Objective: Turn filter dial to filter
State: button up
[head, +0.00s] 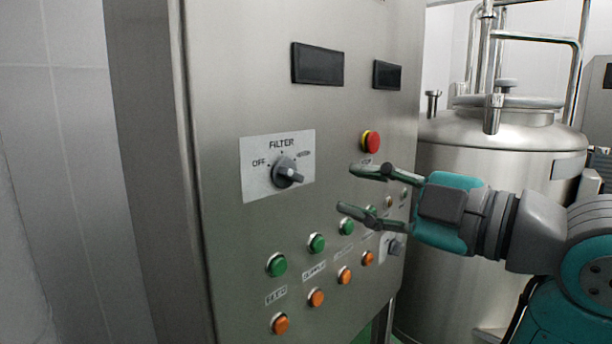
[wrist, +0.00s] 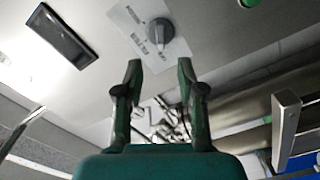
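The filter dial (head: 288,172) is a dark grey knob on a pale label plate (head: 254,188) on the steel cabinet front. OFF is printed at its left, FILTER above it, and a third, unreadable mark at its upper right. Its raised grip appears turned toward the right and slightly down; its exact setting is hard to read. My gripper (head: 346,189) is open and empty, right of the dial and apart from it, fingers toward the panel. In the wrist view, the dial (wrist: 160,32) shows beyond the open fingers (wrist: 158,64), untouched.
A red button (head: 371,141) sits above my gripper. Green buttons (head: 277,265) and orange buttons (head: 281,323) line the lower panel. A second small dial (head: 395,247) is below my gripper. Two dark displays (head: 318,64) are above. A steel tank (head: 470,160) stands behind my arm.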

aim_at(297, 176)
jog(key=x, duration=1)
jog(key=shift+a, duration=0.1)
grip_shut()
